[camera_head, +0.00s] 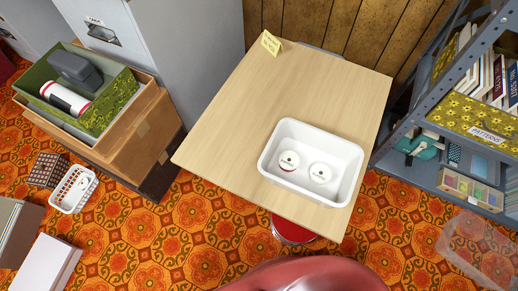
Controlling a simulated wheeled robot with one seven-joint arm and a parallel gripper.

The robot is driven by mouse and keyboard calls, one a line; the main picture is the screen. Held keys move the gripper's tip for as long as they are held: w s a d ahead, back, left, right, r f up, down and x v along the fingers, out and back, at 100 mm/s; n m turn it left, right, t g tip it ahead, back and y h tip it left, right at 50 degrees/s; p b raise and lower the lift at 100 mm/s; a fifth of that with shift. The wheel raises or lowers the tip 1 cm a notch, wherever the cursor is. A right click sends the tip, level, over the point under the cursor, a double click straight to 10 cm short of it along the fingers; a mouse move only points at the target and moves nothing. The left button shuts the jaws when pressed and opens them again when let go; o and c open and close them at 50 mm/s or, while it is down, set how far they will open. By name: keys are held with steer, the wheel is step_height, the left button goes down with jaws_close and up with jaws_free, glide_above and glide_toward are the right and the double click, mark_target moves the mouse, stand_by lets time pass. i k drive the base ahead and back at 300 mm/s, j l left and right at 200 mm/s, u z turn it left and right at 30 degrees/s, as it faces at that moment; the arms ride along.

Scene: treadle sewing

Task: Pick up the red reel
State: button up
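Two round reels with white tops lie in a white tub on the wooden table. The left reel (289,161) shows a thin red edge below its white top, so it looks like the red reel. The right reel (320,173) shows only white, and its side colour cannot be made out. The two sit side by side, close together, near the tub's left end. The white tub (343,151) has raised walls around them. My gripper is not in view.
The table top (242,107) is bare apart from the tub and a yellow note (271,43). A red round seat (292,229) is partly under the front edge. A metal shelf (430,172) stands right; stacked boxes (139,135) and a white basket (73,190) stand left.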

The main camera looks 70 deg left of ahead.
mark_target(289, 161)
steer(key=j+u, duration=0.1)
steer(key=u, duration=2.3)
steer(key=k+j+z, duration=0.15)
steer(key=j, duration=0.3)
steer(key=j+z, duration=0.15)
steer(key=j, duration=0.3)
steer(key=k+j+z, duration=0.15)
steer(key=j, duration=0.3)
